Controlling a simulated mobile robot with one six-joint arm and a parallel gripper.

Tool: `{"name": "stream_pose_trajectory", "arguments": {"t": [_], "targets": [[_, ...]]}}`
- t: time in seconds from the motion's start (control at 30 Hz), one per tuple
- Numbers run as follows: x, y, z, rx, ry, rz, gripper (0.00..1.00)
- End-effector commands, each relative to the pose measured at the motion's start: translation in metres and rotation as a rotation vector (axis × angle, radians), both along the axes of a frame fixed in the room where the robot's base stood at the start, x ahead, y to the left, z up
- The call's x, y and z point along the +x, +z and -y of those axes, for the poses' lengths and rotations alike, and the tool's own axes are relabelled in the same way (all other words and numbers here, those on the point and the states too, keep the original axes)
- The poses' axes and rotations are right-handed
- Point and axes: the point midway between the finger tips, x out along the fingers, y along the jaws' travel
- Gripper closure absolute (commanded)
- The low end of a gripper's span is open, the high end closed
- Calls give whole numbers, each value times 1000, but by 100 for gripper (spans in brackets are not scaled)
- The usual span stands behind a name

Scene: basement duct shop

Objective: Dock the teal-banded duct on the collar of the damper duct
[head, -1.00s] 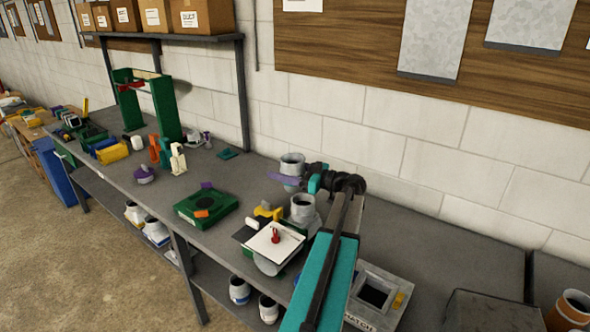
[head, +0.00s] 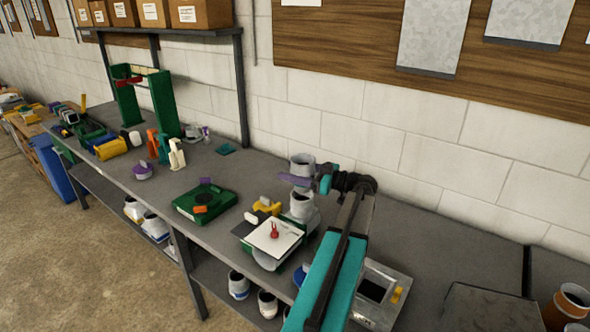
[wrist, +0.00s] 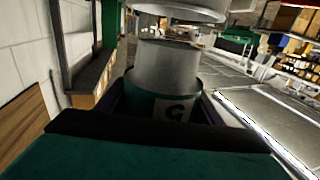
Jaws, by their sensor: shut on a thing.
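My gripper (head: 305,180) is shut on the grey duct (head: 302,162), which stands upright over the bench. In the wrist view the held duct (wrist: 165,68) shows a dark teal band with a white label at the jaws. A second grey duct (head: 302,206), wider toward its base, stands below; I take it to be the damper duct. The held duct is nearly in line above it in the head view. A pale round rim (wrist: 180,10) lies close beyond the held duct's end in the wrist view. I cannot tell whether the two touch.
A white board with a red item (head: 273,236) and a yellow piece (head: 266,207) are close to the lower duct. A green fixture (head: 190,207) sits left, and a grey box with a square opening (head: 378,285) right.

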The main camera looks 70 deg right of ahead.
Motion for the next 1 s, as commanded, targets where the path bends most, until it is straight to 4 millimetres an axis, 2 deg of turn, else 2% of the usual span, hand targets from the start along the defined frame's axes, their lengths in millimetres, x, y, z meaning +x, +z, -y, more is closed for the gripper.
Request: {"name": "stream_pose_trajectory", "arguments": {"t": [0.53,1.0], "targets": [[-1,-42,0,-1,-2,1,68],[-1,-48,1,-1,-2,1,68]]}}
